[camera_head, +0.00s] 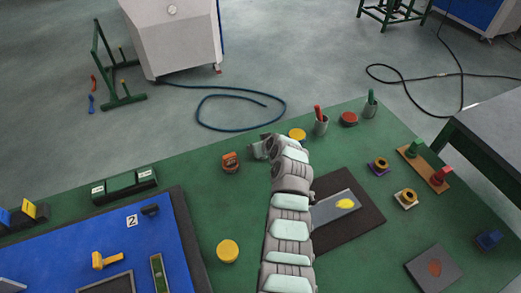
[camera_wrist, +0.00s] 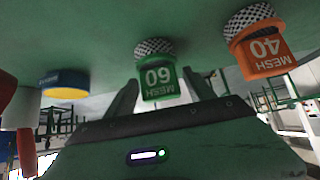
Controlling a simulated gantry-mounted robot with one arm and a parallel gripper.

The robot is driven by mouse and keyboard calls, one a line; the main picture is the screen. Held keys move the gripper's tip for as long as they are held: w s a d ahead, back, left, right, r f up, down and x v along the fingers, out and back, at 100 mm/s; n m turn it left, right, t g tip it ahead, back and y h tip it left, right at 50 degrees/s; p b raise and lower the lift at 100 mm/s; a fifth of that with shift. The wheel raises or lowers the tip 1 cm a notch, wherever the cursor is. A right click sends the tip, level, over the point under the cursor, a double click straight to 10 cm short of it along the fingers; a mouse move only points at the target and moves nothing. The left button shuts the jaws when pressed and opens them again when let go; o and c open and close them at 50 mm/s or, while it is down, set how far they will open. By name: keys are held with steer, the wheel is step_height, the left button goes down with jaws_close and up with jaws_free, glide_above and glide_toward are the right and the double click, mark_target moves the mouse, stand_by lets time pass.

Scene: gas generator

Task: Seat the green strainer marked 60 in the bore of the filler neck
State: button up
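The green strainer marked 60 (camera_wrist: 158,82) shows in the wrist view, which sees the table upside down. It has a mesh body against the green table and a green tag. My gripper (camera_wrist: 160,95) has its two fingers apart, one on each side of the strainer's tag. I see no clear grip on it; whether the fingers touch it I cannot tell. In the head view my gripper (camera_head: 262,148) is low over the table, and the green strainer is hidden there. I cannot pick out the filler neck for certain in either view.
An orange strainer marked 40 (camera_wrist: 266,50) stands close beside the green one; it also shows in the head view (camera_head: 230,162). A yellow-topped round piece (camera_head: 297,134) and a cup with a red item (camera_head: 320,123) stand near my gripper. A dark mat (camera_head: 365,219) lies right of my arm.

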steer(key=c, duration=1.3)
steer(key=shift+o, duration=0.2)
